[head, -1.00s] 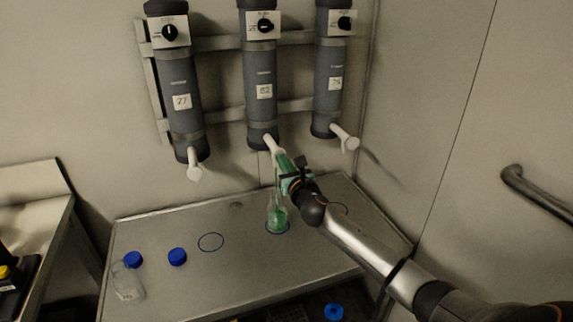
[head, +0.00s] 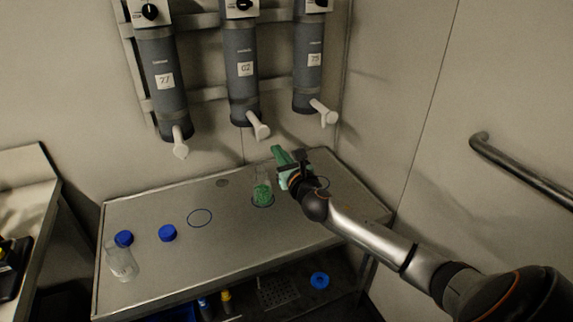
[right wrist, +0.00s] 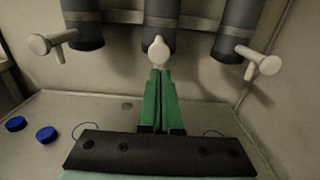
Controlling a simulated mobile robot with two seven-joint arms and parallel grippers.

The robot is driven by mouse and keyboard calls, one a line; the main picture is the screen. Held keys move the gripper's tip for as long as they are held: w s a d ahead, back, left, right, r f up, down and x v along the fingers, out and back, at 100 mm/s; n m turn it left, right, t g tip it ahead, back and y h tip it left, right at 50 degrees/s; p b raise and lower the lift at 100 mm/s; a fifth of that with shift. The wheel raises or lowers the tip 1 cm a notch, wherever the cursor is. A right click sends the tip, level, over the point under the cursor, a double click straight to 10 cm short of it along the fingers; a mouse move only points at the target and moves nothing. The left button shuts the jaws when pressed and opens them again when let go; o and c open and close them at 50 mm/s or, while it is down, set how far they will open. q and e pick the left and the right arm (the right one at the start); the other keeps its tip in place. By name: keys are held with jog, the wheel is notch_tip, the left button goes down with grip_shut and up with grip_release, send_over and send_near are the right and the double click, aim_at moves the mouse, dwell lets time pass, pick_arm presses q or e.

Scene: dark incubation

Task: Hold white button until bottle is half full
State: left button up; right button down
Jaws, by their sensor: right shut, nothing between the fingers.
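A clear bottle (head: 263,191) with green contents stands upright on the middle marked circle of the metal table, under the middle dispenser (head: 241,80). The green reaches roughly halfway or a little more up it; the exact level is hard to tell. The white button (head: 258,127) juts from the lower end of that dispenser; it also shows in the right wrist view (right wrist: 158,52). My right gripper (head: 276,150) has green fingers, shut and empty, just below and in front of the button, apart from it in the head view. My left gripper is not in view.
Left dispenser (head: 165,85) and right dispenser (head: 308,70) hang on the wall rack. An empty clear bottle (head: 122,262) and two blue caps (head: 167,233) are on the table's left. Another blue cap (head: 320,280) lies below. An empty marked circle (head: 200,218) is free.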

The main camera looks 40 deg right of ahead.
jog(key=shift+v, duration=2.7)
jog(key=shift+w, duration=0.1)
jog(key=s+a+f+m+g+y, duration=0.1)
jog(key=s+a+f+m+g, duration=0.1)
jog(key=s+a+f+m, duration=0.3)
jog(key=s+a+f+m+g+y, duration=0.15)
jog(key=f+m, duration=0.25)
jog(key=f, duration=0.4)
jog(key=s+a+f+m+g+y, duration=0.1)
jog(key=s+a+f+m, duration=0.25)
jog(key=f, duration=0.25)
jog(key=s+a+f+m+g+y, duration=0.1)
jog(key=s+a+f+m+g, duration=0.1)
jog(key=s+a+f+m, duration=0.3)
jog(key=s+a+f+m+g+y, duration=0.2)
jog(key=s+a+f+m, duration=0.4)
jog(key=s+m, duration=0.6)
jog(key=shift+a+m, duration=0.55)
jog(key=shift+m, duration=0.4)
jog(key=c, duration=1.5)
grip_release()
